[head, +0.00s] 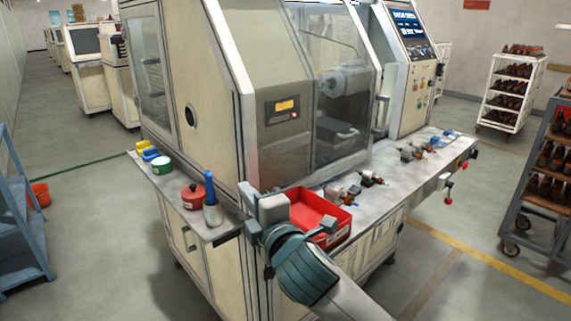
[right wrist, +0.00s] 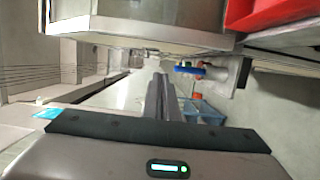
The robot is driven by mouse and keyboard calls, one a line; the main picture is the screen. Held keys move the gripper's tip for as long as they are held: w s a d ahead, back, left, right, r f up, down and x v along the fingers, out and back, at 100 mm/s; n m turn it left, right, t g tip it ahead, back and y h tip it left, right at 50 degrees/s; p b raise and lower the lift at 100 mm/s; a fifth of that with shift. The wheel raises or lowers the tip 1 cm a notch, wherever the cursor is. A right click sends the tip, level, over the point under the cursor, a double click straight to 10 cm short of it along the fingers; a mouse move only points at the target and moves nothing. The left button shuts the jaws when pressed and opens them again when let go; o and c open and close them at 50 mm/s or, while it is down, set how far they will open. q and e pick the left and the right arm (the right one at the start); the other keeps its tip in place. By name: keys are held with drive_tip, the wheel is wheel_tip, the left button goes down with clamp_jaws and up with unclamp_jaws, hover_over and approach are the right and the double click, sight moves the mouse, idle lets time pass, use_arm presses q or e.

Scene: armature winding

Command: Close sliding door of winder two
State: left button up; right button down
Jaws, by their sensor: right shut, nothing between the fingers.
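Winder two is the cream machine in the middle of the head view. Its sliding door (head: 345,95) is a dark-framed clear panel at the front, with a vertical handle (head: 382,115) by its right edge. A chuck shows through the panel. I cannot tell for sure whether the door is fully shut. My right gripper (head: 249,194) is at the machine's near front corner, left of the red tray and well apart from the handle. Its shut fingers also show in the right wrist view (right wrist: 160,98), with nothing between them. My left gripper is not in view.
A red tray (head: 318,212), a bottle with a blue top (head: 210,198), a red pot (head: 193,196) and several small tools (head: 411,152) stand on the machine's ledge. Floor between is clear.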

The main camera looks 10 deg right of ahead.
sight(246, 167)
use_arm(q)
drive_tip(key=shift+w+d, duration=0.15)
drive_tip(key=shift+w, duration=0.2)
use_arm(e)
drive_tip(key=shift+s+r, duration=0.15)
drive_tip(key=shift+r, duration=0.05)
drive_tip(key=shift+s+a, duration=0.1)
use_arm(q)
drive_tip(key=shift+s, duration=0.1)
